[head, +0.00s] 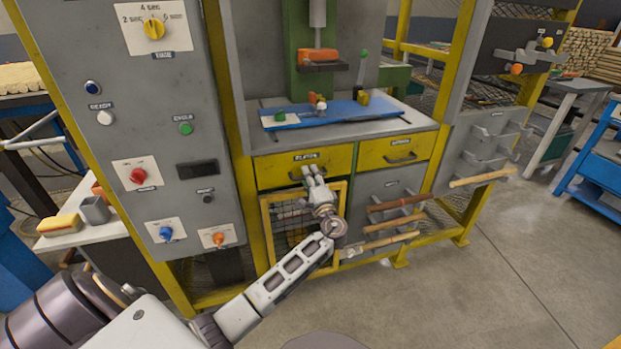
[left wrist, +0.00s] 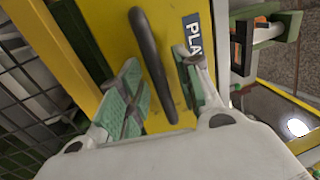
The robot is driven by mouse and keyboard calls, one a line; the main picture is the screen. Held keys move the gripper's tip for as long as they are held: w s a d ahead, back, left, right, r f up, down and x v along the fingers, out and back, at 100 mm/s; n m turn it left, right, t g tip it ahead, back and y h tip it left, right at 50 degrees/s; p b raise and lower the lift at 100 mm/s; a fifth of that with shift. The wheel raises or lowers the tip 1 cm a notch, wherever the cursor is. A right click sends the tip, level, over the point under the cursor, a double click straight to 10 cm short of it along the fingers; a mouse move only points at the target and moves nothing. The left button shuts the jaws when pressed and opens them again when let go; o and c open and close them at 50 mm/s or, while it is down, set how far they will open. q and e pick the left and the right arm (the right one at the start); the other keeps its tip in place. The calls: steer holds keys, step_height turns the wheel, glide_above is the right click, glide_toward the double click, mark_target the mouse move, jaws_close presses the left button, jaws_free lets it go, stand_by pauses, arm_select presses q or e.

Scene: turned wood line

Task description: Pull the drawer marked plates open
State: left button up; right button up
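The plates drawer (head: 278,167) is a yellow drawer front below the machine's work surface, left of a second yellow drawer. It looks closed in the head view. Its label, partly readable as "PLA", and its dark bar handle (left wrist: 152,62) show in the left wrist view. My left gripper (head: 313,170) is at the drawer front in the head view. In the left wrist view its green-padded fingers (left wrist: 158,90) are open, one on each side of the handle, with gaps visible. My right gripper is not in view.
A second yellow drawer (head: 395,151) is to the right. A yellow-framed mesh door (head: 270,222) is below the plates drawer. Wooden rods (head: 390,240) stick out at lower right. A grey control panel (head: 140,130) stands at left. The floor (head: 500,270) at right is clear.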

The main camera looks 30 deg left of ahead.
arm_select(q)
jaws_close()
stand_by(0.4)
